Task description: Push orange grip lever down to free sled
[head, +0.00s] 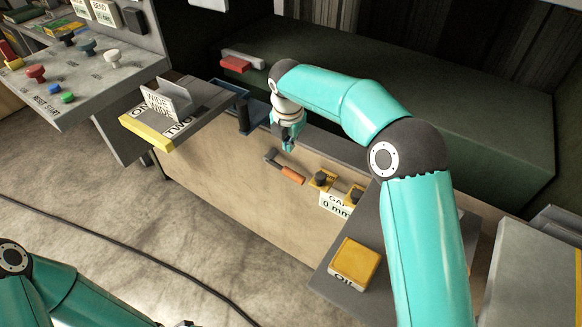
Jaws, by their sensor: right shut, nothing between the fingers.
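The lever with the orange grip (292,175) is on the tan front panel, its dark arm slanting from upper left down to the orange end at lower right. My right gripper (289,146) is shut and empty, pointing down just above the lever's dark upper end. A small gap seems to show between them, but I cannot tell whether they touch. I cannot tell for sure which part is the sled. My left arm (60,295) shows at the bottom left, and its gripper is outside the picture.
A grey shelf with a yellow edge (146,131) juts out at left. A control panel (90,80) with coloured knobs is at upper left. A red handle (236,63) is behind. Yellow-based knobs (322,180) and a yellow block (355,262) are at right. A cable crosses the floor.

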